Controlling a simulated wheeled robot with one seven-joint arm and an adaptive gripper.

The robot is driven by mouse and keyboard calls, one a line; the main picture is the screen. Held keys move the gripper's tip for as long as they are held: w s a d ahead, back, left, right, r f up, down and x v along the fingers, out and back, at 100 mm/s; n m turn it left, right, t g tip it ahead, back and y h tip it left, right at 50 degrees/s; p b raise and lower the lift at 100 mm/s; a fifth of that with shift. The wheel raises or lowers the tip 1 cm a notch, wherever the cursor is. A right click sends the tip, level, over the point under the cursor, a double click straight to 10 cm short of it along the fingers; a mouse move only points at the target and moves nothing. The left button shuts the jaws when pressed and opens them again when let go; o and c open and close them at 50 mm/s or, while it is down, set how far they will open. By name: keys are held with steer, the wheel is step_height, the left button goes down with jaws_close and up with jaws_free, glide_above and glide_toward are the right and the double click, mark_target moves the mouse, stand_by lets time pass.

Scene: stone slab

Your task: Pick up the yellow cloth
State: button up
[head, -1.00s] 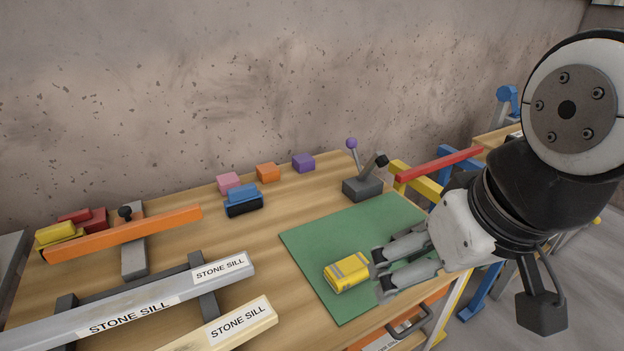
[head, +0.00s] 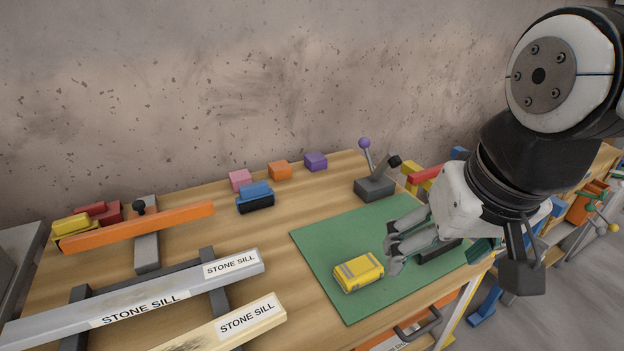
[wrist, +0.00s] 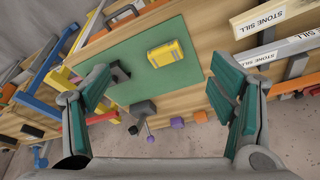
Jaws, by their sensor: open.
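The yellow cloth (head: 358,272) is a small folded block with grey stripes, lying on the green mat (head: 325,256) on the wooden bench. In the wrist view the cloth (wrist: 165,54) lies on the mat (wrist: 140,88), beyond the fingers and between their lines. My gripper (head: 391,251) is in the head view just right of the cloth and appears apart from it. In the wrist view my gripper (wrist: 160,105) has its teal-padded fingers spread wide with nothing between them. Part of the mat is hidden behind the gripper in the head view.
Stone sills (head: 150,300) lie at the bench's front left. An orange bar (head: 140,227) lies behind them. A grey lever base (head: 374,187) stands behind the mat. Small pink (head: 240,180), orange (head: 280,170) and purple (head: 315,161) blocks line the back. A dark object (wrist: 118,73) sits on the mat.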

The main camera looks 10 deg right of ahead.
steer(key=w+f+m+g, duration=0.1)
steer(key=w+f+m, duration=0.15)
steer(key=w, duration=0.35)
steer(key=w+f+m+g, duration=0.1)
steer(key=w+m, duration=0.3)
steer(key=w, duration=0.2)
steer(key=m+g, duration=0.2)
steer(key=m, duration=0.4)
glide_toward(359, 268)
step_height(359, 268, down, 4)
steer(key=shift+w+r, duration=0.1)
steer(key=shift+r, duration=0.05)
steer(key=shift+s+f+p, duration=0.1)
steer(key=shift+f+p, duration=0.1)
steer(key=shift+f, duration=1.1)
steer(key=shift+s+f+p, duration=0.15)
steer(key=shift+f+p, duration=0.05)
steer(key=shift+f, duration=1.15)
steer(key=shift+c, duration=0.4)
steer(key=c, duration=1.3)
steer(key=shift+r, duration=0.1)
